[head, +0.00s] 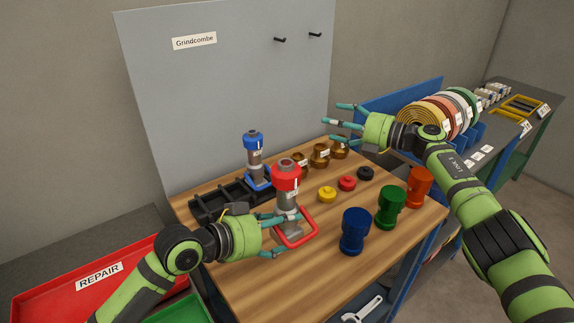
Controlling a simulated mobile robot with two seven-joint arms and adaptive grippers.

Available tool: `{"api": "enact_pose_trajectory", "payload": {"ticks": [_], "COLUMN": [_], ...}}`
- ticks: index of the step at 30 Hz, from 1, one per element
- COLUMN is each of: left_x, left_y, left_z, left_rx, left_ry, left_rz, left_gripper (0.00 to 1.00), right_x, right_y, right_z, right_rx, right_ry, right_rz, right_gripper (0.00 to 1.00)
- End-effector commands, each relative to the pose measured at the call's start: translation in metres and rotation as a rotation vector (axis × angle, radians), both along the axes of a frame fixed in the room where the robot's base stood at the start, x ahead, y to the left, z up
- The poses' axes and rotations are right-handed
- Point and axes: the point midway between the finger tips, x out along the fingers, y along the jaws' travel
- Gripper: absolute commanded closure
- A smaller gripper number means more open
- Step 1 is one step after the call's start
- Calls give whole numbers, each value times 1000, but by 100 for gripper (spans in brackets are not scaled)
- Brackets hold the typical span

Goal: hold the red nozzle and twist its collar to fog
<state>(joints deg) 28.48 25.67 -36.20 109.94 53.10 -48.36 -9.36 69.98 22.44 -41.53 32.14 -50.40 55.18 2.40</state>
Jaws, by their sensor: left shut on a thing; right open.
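The red nozzle (286,177) stands roughly upright over the wooden bench, with a red top, a grey body and a red handle loop (306,236). My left gripper (276,234) is shut on the nozzle's lower part, with its fingers on either side of the body. The red top part, which looks like the collar, is clear of the fingers. Whether the nozzle's base touches the bench is hard to tell. My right gripper (343,122) is open and empty, above the back right of the bench, apart from the nozzle.
A blue nozzle (253,146) stands in a black rack (215,206) behind. Brass fittings (320,155) and small yellow, red and black caps lie on the bench (320,276). Blue (355,231), green (391,206) and orange (419,186) couplings stand at right. A red REPAIR tray (60,284) is at left.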

Motion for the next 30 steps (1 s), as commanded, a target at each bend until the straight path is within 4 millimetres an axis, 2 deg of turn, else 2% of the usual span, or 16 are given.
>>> {"api": "enact_pose_trajectory", "payload": {"ticks": [1,6,9,12,16,21,25,30], "left_x": [1,1,1,1,1,1,1,1], "left_y": [0,0,0,0,0,0,0,0], "left_z": [3,4,4,3,3,3,3,3], "left_rx": [-5,-5,-5,-5,-5,-5,-5,-5], "left_ry": [-6,-6,-6,-6,-6,-6,-6,-6], "left_rz": [1,1,1,1,1,1,1,1], "left_gripper": [88,88,88,88,88,88,88,88], "right_x": [-7,-42,-73,-106,-140,-169,-182,-187], "right_y": [26,103,143,165,167,149,138,132], "right_z": [10,30,41,51,69,102,122,129], "right_rx": [-28,-182,-345,-572,-872,-1160,-1273,-1316], "right_ry": [15,116,209,331,489,651,721,750], "right_rz": [70,306,438,516,490,323,203,147], "right_gripper": [22,22,22,22,22,22,22,22]}}
